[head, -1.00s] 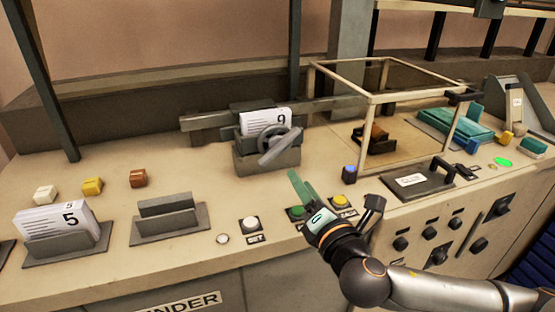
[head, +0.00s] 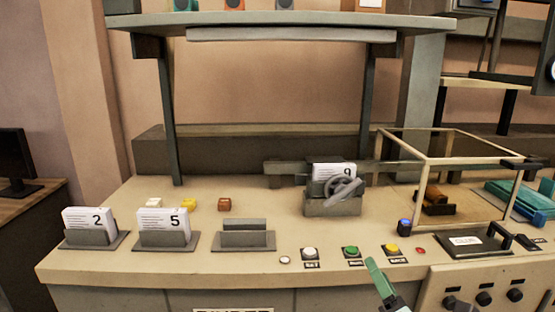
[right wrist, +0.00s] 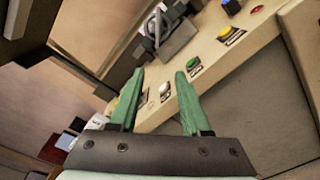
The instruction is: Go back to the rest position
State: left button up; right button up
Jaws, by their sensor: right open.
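My right gripper (head: 380,275) shows at the bottom of the head view, in front of the bench edge below the green and yellow buttons. In the right wrist view its two green fingers (right wrist: 155,95) are apart with nothing between them. The bench (head: 110,262) lies beyond the fingers. The green button (head: 351,251) and yellow button (head: 391,249) sit on the bench top, apart from the gripper. My left gripper is in neither view.
Card holders marked 2 (head: 88,221) and 5 (head: 165,222) and an empty holder (head: 243,238) stand on the left. A clamp device (head: 333,205) holds a card marked 9. A frame box (head: 425,175) stands at right. A shelf (head: 290,22) spans above.

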jog(key=s+a+f+m+g+y, duration=0.1)
jog(key=s+a+f+m+g, duration=0.15)
jog(key=f+m, duration=0.6)
jog(key=s+a+f+m+g+y, duration=0.1)
jog(key=s+a+f+m+g, duration=0.15)
jog(key=f, duration=1.05)
jog(key=s+d+f+m+g, duration=0.3)
jog(key=s+f+m, duration=1)
jog(key=s+f, duration=0.2)
jog(key=shift+s+d+f+h, duration=0.15)
jog(key=shift+d+f+h, duration=0.05)
jog(key=shift+f+h, duration=0.1)
